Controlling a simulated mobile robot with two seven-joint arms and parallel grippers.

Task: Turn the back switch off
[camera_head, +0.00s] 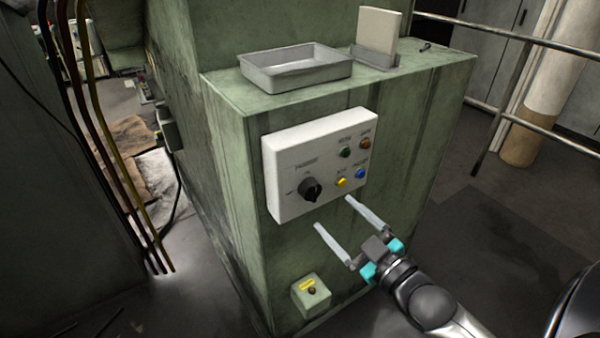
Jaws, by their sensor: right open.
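A white control panel (284,150) is fixed to the front of the green machine cabinet. Its black rotary switch (311,189) sits at the lower left, with a yellow button (342,183), a blue button (361,173), a green one (345,153) and an orange one (365,144) to its right. My right gripper (334,212) is open and empty, its two pale fingers spread just below the panel's lower edge. The fingertips appear apart from the switch. No part labelled as a back switch can be told. My left gripper is not in view.
A grey metal tray (296,76) and a white upright card in a holder (379,30) stand on the green cabinet (411,87). A small box with a yellow label (311,295) is low on its front. Cables hang at left; a metal railing (500,39) is at right.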

